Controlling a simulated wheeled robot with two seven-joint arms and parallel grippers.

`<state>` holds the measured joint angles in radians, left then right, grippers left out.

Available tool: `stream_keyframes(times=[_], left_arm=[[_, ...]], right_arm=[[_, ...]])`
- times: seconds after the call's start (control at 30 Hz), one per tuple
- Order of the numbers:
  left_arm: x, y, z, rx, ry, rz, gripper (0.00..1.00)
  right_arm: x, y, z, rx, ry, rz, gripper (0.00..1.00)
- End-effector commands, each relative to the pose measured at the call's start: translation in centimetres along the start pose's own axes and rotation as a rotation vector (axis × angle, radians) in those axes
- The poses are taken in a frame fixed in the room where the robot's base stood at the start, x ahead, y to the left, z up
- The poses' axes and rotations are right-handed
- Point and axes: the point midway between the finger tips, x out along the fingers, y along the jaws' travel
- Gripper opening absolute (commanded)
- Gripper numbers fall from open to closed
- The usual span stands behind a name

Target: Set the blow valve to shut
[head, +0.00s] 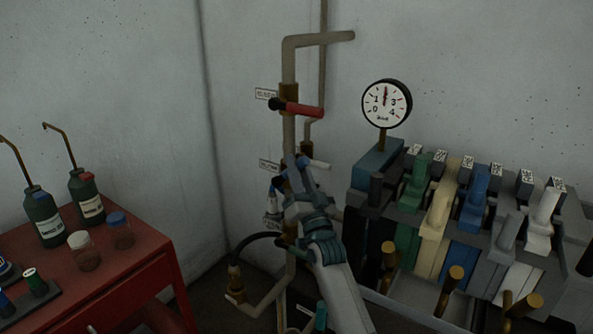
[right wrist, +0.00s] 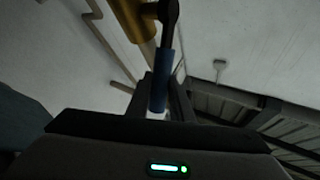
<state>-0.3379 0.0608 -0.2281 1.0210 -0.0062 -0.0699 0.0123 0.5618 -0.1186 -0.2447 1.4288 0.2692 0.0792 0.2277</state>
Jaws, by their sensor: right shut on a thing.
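Several valves sit on a brass-coloured vertical pipe (head: 288,60) against the wall. Their small labels are too blurred to read, so I cannot tell by name which is the blow valve. The top valve has a red lever handle (head: 300,108) pointing right, about level. My right gripper (head: 288,175) is at the middle of the pipe, shut on a blue lever handle (right wrist: 160,78). In the right wrist view this handle stands between the fingers, joined by a dark arm to a brass valve body (right wrist: 131,18). The gripper hides most of this valve in the head view. My left gripper is not in view.
A round gauge (head: 386,103) stands right of the pipe, above a bank of coloured levers (head: 435,210). A black hose (head: 255,238) and lower pipework are close below my gripper. A red cart (head: 130,262) with bottles and jars stands at the left.

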Motion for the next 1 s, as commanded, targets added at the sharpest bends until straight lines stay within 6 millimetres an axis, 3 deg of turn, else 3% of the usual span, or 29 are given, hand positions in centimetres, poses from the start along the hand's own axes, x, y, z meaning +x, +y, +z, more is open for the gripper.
stream_keyframes(times=[0.33, 0.37, 0.43, 0.77, 1.0], left_arm=[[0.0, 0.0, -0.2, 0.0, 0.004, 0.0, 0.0], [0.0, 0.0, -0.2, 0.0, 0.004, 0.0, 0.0], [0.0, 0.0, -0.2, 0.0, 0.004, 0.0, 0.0], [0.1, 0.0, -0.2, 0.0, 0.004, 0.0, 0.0], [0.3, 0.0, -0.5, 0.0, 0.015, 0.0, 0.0]], right_arm=[[0.0, 0.0, 0.1, 0.001, -0.001, 0.001, 0.0], [0.0, 0.0, 0.1, 0.001, 0.0, 0.001, 0.25], [0.0, 0.0, 0.1, 0.0, 0.0, 0.001, 0.39], [-0.1, 0.0, 0.0, 0.0, 0.0, 0.0, 0.39], [-1.5, 0.1, 0.1, 0.0, 0.0, 0.001, 0.39]])
